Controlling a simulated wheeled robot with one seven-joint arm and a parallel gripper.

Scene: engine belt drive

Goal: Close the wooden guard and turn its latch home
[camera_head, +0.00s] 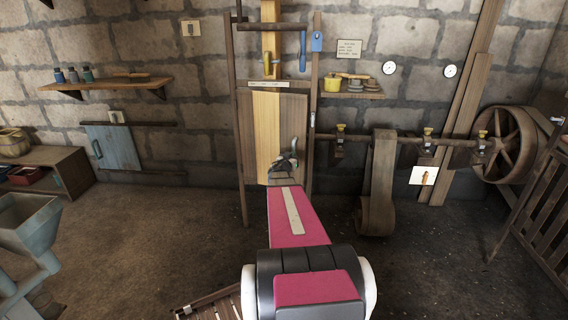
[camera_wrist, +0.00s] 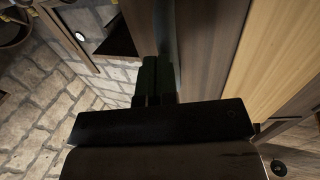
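The wooden guard appears to be the boarded panel in the tall timber frame, with a pale board (camera_head: 266,125) beside a darker board (camera_head: 291,118). A small pale metal fitting (camera_head: 312,122) on the frame's right post may be the latch; it is too small to tell its position. My gripper (camera_head: 290,160) is in front of the panel's lower right part. In the wrist view my gripper (camera_wrist: 156,80) has its fingers close together, beside a dark upright bar (camera_wrist: 166,35). The pale board (camera_wrist: 275,50) is on the right there. I cannot tell whether anything thin is between the fingers.
A horizontal shaft (camera_head: 400,139) runs right from the frame to a large wheel (camera_head: 508,145). A belt (camera_head: 379,180) hangs from it. A slatted wooden barrier (camera_head: 540,205) stands at the right. The floor (camera_head: 140,240) left of my arm is mostly clear.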

